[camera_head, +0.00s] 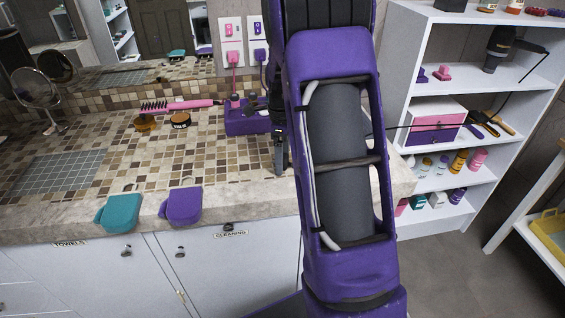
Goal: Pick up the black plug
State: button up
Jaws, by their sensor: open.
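I cannot make out a black plug for sure in the head view. Two wall sockets hold a pink plug (229,30) and a purple plug (258,28). A purple holder (246,121) stands on the tiled counter, with small dark items in it that are too small to name. My gripper (279,168) points down over the counter's front edge, just right of the holder. It is open, seen nearly edge-on, and I see nothing held. My purple arm hides the counter behind it.
The tiled counter (100,165) holds a pink brush (180,105), a round tin (181,120) and a mirror (37,88). Teal (120,213) and purple (183,206) items hang over its front edge. White shelves (460,72) stand at right; a black cord (430,125) runs across them.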

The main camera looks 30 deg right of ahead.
grip_shut()
dwell(0.4)
notch_tip(320, 180, up, 10)
jog(key=shift+f+p, duration=0.1)
jog(key=shift+p, duration=0.65)
